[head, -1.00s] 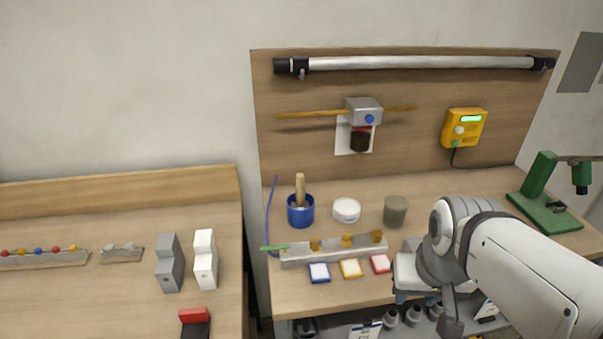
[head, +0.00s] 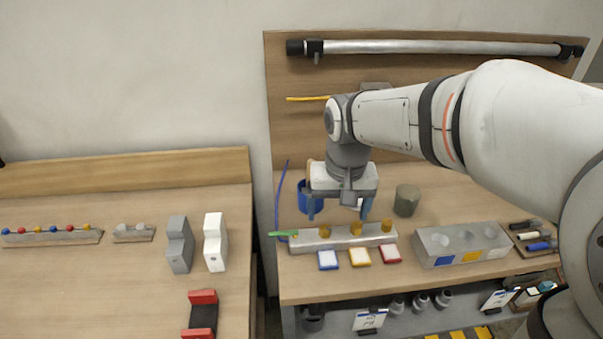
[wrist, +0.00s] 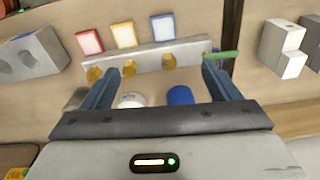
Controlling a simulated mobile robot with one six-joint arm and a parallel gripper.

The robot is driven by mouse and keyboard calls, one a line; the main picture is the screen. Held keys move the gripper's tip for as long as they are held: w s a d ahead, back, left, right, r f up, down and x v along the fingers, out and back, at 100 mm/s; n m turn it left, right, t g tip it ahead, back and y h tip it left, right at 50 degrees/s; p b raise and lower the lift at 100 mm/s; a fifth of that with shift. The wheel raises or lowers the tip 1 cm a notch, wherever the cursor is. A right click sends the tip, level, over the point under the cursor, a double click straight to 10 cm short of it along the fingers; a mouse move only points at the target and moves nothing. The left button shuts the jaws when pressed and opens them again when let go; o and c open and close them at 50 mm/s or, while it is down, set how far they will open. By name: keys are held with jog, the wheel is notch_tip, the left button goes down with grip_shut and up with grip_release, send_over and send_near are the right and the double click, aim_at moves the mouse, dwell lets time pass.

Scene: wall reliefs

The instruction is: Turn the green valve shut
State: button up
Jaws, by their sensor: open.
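The green valve handle (head: 283,234) is a thin lever at the left end of a grey manifold bar (head: 310,244) with brass knobs on the right bench. It points left, nearly in line with the bar. In the wrist view the green handle (wrist: 222,54) shows at the bar's right end, close to the tip of the right-hand finger. My gripper (head: 338,210) is above the bench, just behind the bar, pointing down. Its two blue fingers (wrist: 160,72) are spread with nothing between them that they grip. It is apart from the handle as far as I can see.
Blue, yellow and red pads (head: 359,257) lie in front of the bar. A blue pot (head: 303,197) stands partly behind my gripper and a grey-green cup (head: 407,200) to its right. A grey block with hollows (head: 487,238) sits further right. A gap separates the left bench (head: 120,275).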

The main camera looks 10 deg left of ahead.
jog(key=n+g, duration=0.1)
send_near(283, 232)
jog(key=shift+a, duration=0.15)
notch_tip(283, 232, down, 7)
jog(key=shift+f+p, duration=0.25)
jog(key=shift+p, duration=0.15)
jog(key=shift+c, duration=0.5)
